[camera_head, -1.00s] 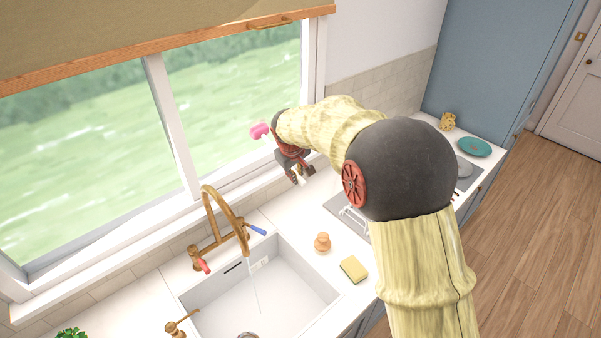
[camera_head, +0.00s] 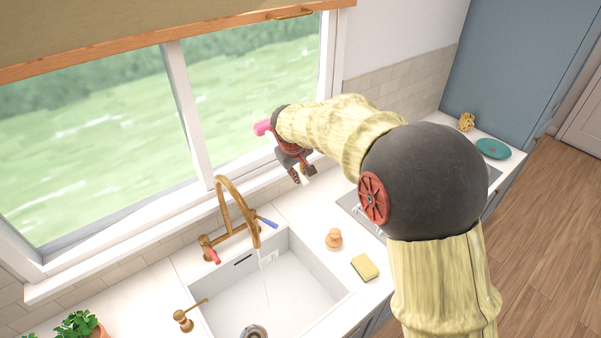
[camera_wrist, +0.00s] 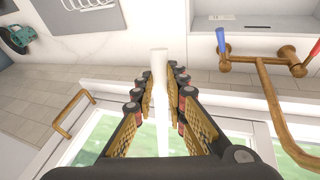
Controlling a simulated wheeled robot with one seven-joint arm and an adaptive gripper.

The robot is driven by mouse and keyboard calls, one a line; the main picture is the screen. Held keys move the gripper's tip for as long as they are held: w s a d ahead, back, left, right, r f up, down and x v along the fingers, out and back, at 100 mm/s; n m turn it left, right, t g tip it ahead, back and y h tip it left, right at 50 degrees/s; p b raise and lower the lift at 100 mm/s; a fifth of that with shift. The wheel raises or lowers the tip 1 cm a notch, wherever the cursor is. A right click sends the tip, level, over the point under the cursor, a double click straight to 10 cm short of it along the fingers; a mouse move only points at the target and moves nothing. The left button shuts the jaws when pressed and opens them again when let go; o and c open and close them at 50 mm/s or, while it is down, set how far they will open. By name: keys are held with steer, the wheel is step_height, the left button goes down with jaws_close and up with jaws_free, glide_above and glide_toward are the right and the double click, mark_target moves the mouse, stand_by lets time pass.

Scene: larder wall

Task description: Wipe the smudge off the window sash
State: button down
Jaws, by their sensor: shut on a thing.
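My gripper (camera_head: 302,178) is in front of the right part of the window, above the counter beside the tap. In the wrist view, my gripper (camera_wrist: 160,75) is shut on a slim white thing (camera_wrist: 159,70) that sticks out beyond the fingertips. What it is, I cannot tell. The window sash (camera_head: 190,115) has white bars and green grass behind the glass. A pink blob (camera_head: 262,127) shows beside my wrist against the glass. I cannot tell whether it is part of my arm. I can make out no smudge, and my arm hides part of the window.
A brass tap (camera_head: 228,210) with red and blue handles stands behind the white sink (camera_head: 285,285), water running. A yellow sponge (camera_head: 365,267) and a wooden knob-like thing (camera_head: 333,238) lie right of it. A rolled blind (camera_head: 130,25) hangs above. A potted plant (camera_head: 78,324) stands at lower left.

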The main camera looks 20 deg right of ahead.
steer(key=shift+r+p, duration=0.5)
steer(key=shift+r, duration=0.6)
steer(key=w+d+p, duration=0.2)
steer(key=w+d, duration=0.1)
steer(key=d, duration=0.5)
steer(key=w+d+p, duration=0.2)
steer(key=w+d, duration=0.1)
steer(key=d, duration=0.4)
steer(key=shift+w+d, duration=0.3)
steer(key=shift+d, duration=0.1)
stand_by(0.4)
steer(key=shift+f, duration=0.1)
steer(key=s+d+b, duration=0.1)
steer(key=s+d, duration=0.1)
steer(key=s, duration=0.3)
steer(key=shift+s, duration=0.3)
steer(key=shift+d, duration=0.15)
steer(key=s, duration=0.1)
steer(key=s+d+b, duration=0.1)
steer(key=shift+s, duration=0.4)
stand_by(1.1)
